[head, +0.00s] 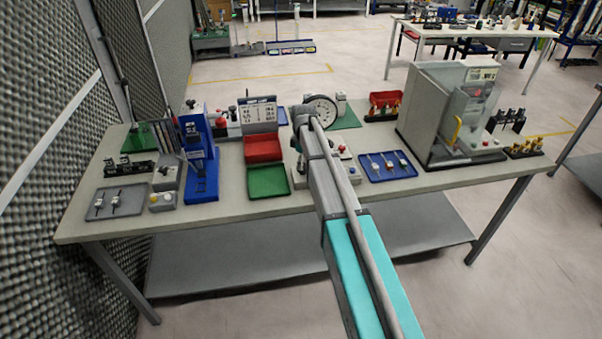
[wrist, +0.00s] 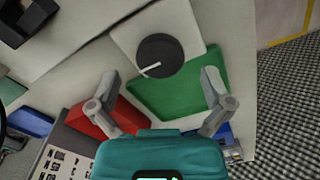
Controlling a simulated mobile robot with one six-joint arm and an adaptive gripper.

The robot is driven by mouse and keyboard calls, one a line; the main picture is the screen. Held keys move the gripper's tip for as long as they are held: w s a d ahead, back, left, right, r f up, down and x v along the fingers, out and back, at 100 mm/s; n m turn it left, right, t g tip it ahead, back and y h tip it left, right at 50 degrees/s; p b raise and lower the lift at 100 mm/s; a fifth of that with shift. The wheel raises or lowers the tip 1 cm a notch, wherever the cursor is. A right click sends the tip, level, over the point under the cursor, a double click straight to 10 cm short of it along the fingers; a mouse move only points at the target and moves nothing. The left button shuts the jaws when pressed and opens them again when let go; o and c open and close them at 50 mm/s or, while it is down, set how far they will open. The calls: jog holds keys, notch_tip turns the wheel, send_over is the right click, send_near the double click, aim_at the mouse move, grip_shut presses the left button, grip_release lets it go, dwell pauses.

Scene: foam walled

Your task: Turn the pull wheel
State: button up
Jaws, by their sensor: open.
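In the wrist view, a dark round wheel (wrist: 160,55) with a white pointer line sits on a pale block (wrist: 195,30), with a green mat (wrist: 180,95) below it. My gripper (wrist: 160,86) is open and empty, with its two fingers apart on either side of the lower picture, below the wheel. In the head view, a round dial-like wheel (head: 322,107) with a pale face and dark rim stands behind my arm. I cannot tell which of the two round things is the pull wheel.
A chart board (head: 258,111) and red bin (head: 263,148) stand to the left of my arm. A blue tray (head: 388,172) and a large grey machine (head: 440,110) are to its right. A foam wall (head: 45,130) borders the table's left side.

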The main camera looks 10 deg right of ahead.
jog(key=shift+f+b, duration=1.3)
jog(key=shift+f, duration=0.3)
jog(key=c, duration=1.1)
jog(key=shift+a, duration=0.15)
jog(key=shift+c, duration=0.2)
